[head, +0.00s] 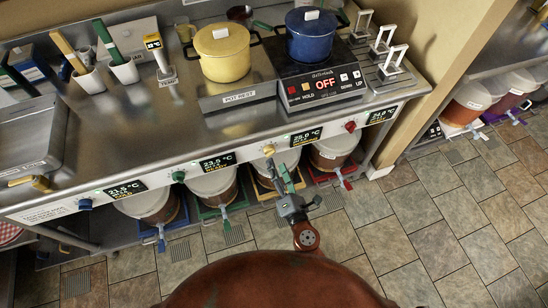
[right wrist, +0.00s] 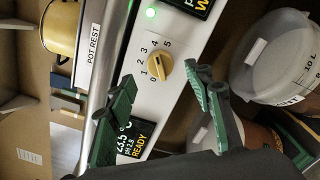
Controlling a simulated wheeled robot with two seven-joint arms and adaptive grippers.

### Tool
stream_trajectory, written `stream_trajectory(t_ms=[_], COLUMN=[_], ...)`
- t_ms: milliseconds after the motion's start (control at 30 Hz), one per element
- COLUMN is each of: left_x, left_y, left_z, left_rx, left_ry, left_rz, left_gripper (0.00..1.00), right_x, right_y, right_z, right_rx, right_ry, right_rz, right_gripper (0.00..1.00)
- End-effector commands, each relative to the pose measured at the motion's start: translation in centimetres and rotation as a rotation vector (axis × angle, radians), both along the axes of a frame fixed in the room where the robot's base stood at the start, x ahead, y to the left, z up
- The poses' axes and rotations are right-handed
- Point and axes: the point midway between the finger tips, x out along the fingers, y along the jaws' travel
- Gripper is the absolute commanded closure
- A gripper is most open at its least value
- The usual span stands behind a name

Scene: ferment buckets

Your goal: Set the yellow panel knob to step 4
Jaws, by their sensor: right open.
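The yellow panel knob (head: 269,149) sits on the front strip of the steel counter, left of a display reading 25.0 °C. In the right wrist view the knob (right wrist: 161,73) stands beside a printed scale from 0 to 5 (right wrist: 154,59). I cannot tell surely which number its pointer marks. My right gripper (head: 283,177) is in front of the panel, just below the knob in the head view. Its green-padded fingers (right wrist: 161,78) are open, one to each side of the knob in the wrist view, apparently not touching it. My left gripper is out of view.
A green knob (head: 178,176), a blue knob (head: 85,204) and a red knob (head: 350,127) share the panel. Lidded buckets (head: 212,184) stand underneath. A yellow pot (head: 222,57) and a blue pot (head: 310,38) are on the counter. The tiled floor to the right is clear.

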Motion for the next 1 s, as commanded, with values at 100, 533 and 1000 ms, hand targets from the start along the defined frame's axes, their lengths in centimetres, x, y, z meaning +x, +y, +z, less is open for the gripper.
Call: stream_trajectory(t_ms=[100, 533, 1000], left_x=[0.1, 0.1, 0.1], left_y=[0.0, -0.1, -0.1], left_z=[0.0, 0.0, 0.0], left_rx=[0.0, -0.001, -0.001], left_ry=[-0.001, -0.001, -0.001], left_rz=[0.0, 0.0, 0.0], left_gripper=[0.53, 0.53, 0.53], right_x=[-2.4, -6.0, -6.0], right_y=[-0.9, -2.0, -1.9], right_z=[-0.1, 0.0, 0.0], right_rx=[-0.001, 0.001, 0.001], right_ry=[0.001, 0.0, 0.0], right_rz=[-0.001, -0.001, 0.0], right_gripper=[0.53, 0.53, 0.53])
